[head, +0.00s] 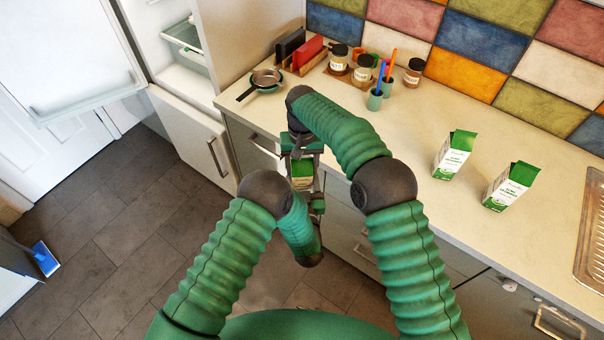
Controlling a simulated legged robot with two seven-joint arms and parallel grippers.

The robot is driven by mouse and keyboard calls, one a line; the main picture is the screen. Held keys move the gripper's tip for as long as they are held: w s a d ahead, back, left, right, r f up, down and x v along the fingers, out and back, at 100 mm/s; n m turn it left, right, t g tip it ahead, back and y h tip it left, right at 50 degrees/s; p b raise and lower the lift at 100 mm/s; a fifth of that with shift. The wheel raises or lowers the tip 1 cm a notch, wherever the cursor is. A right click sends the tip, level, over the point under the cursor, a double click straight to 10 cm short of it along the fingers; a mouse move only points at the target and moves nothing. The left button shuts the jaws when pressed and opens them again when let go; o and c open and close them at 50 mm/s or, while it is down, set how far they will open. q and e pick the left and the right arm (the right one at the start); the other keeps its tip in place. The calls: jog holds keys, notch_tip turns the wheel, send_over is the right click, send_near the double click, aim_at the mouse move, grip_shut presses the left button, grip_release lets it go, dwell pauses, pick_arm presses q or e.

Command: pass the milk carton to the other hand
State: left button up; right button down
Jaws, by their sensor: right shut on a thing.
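A green and white milk carton (302,174) is in the air in front of the counter, near the middle of the head view. My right gripper (301,152) reaches down from above and is shut on its upper part. My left gripper (317,198) is just below and beside the carton, mostly hidden by my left arm. I cannot tell whether its fingers are open or touch the carton. The carton's lower part is partly hidden too.
Pans (265,80), jars (363,68) and cups with utensils (375,99) stand at the back. An open fridge (185,75) is left. The floor at left is mostly clear.

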jog(key=shift+c, duration=1.9)
grip_release()
jog(key=shift+a, duration=0.1)
notch_tip(320, 180, up, 11)
jog(key=shift+w, duration=0.1)
jog(key=shift+r, duration=0.35)
jog(key=shift+d+r, duration=0.15)
jog(key=shift+d, duration=0.05)
jog(key=s+d+f+m+t, duration=0.1)
jog(key=s+d+f, duration=0.1)
jog(key=s+d, duration=0.7)
jog(key=s+d+f+t, duration=0.1)
jog(key=s+d+f, duration=0.1)
jog(key=s+d, duration=0.65)
jog(key=s+d+f, duration=0.3)
jog(key=s+d, duration=0.3)
jog(key=s, duration=0.1)
jog(key=shift+s+m+t, duration=0.3)
jog(key=shift+s+m, duration=0.1)
